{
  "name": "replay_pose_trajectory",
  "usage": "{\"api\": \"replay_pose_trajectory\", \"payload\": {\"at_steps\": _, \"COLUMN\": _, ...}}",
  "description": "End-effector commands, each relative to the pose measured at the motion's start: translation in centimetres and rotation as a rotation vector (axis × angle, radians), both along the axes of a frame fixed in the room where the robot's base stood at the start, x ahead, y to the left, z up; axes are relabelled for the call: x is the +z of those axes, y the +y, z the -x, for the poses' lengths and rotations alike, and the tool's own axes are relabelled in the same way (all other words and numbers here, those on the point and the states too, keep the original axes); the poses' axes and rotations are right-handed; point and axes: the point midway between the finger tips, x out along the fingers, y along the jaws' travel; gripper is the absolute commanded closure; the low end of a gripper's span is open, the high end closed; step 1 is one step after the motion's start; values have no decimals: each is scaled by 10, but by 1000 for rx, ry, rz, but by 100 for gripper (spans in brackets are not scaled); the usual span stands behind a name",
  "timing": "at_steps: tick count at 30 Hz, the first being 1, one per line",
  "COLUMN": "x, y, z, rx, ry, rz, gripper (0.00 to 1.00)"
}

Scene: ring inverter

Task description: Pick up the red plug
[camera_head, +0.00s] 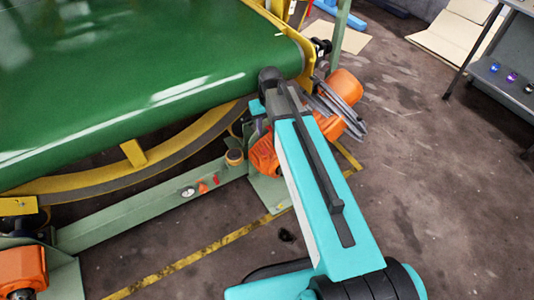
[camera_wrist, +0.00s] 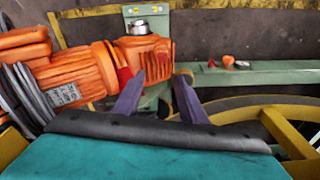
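A small red piece (camera_head: 203,188), which looks like the red plug, sits on the pale green beam (camera_head: 140,212) beside a round white gauge (camera_head: 188,191). In the wrist view a small orange-red piece (camera_wrist: 228,61) shows on the beam, to the right of my gripper and apart from it. My gripper (camera_wrist: 159,80) is open, with two purple fingers apart and nothing visible between them. An orange motor (camera_wrist: 85,75) is behind and left of the fingers, with a dark red patch (camera_wrist: 124,78) near the left finger.
The green belt (camera_head: 130,70) fills the upper left of the head view, with a curved yellow rail (camera_head: 130,178) below it. An orange motor (camera_head: 345,88) and grey cable are close to my arm. Open floor (camera_head: 440,190) lies to the right, with a grey shelf (camera_head: 505,80) beyond.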

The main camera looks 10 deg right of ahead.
Motion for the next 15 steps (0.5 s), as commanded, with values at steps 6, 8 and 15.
{"api": "replay_pose_trajectory", "payload": {"at_steps": 6, "x": -2, "y": 1, "z": 0, "rx": 1, "ry": 1, "rz": 0, "gripper": 62}}
{"api": "replay_pose_trajectory", "payload": {"at_steps": 8, "x": -5, "y": 1, "z": 0, "rx": 1, "ry": 1, "rz": 0, "gripper": 62}}
{"api": "replay_pose_trajectory", "payload": {"at_steps": 15, "x": -32, "y": 1, "z": -4, "rx": 1, "ry": 3, "rz": 0, "gripper": 62}}
